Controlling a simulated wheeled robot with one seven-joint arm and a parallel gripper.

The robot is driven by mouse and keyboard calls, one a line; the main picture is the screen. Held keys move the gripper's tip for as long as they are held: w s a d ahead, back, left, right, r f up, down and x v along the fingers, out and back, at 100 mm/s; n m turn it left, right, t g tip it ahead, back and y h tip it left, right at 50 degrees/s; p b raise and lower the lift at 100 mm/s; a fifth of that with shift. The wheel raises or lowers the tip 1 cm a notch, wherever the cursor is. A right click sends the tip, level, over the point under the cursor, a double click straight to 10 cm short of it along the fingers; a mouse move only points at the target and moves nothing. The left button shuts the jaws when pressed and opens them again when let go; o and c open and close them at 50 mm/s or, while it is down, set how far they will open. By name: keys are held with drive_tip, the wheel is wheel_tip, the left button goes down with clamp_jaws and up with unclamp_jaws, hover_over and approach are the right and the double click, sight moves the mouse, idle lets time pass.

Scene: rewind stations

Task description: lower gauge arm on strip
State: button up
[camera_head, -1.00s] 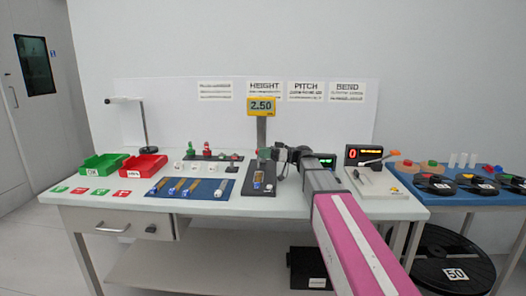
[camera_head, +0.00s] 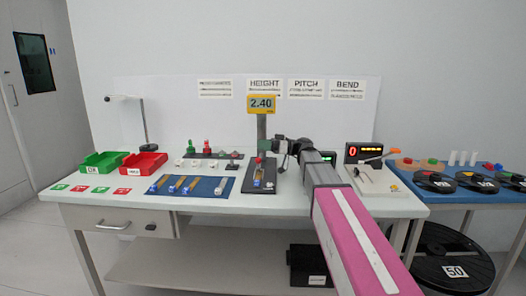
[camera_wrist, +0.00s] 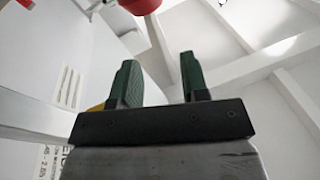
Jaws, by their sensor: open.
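The height gauge stands on a dark base (camera_head: 250,187) with a grey post and a yellow display (camera_head: 261,104) reading 2.40. A strip (camera_head: 259,174) lies on the base, with a blue end towards the front. A small red part (camera_head: 261,159) shows above the strip's far end; whether the gauge arm touches the strip is too small to tell. My gripper (camera_head: 277,146) is just right of the post, apart from the strip. In the wrist view its two green fingers (camera_wrist: 156,84) are spread and empty. A red rounded part (camera_wrist: 140,5) shows beyond them at the top edge.
A blue mat (camera_head: 215,192) with several strips lies left of the gauge. Green (camera_head: 102,162) and red (camera_head: 142,165) bins stand further left. A bend tester (camera_head: 372,180) stands on the right, close to my arm. Small red and green pieces stand behind the mat.

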drive_tip(key=s+a+r, duration=0.7)
drive_tip(key=s+r, duration=0.1)
drive_tip(key=shift+s+a+r, duration=0.3)
drive_tip(key=shift+s+a, duration=0.05)
drive_tip(key=shift+s, duration=0.15)
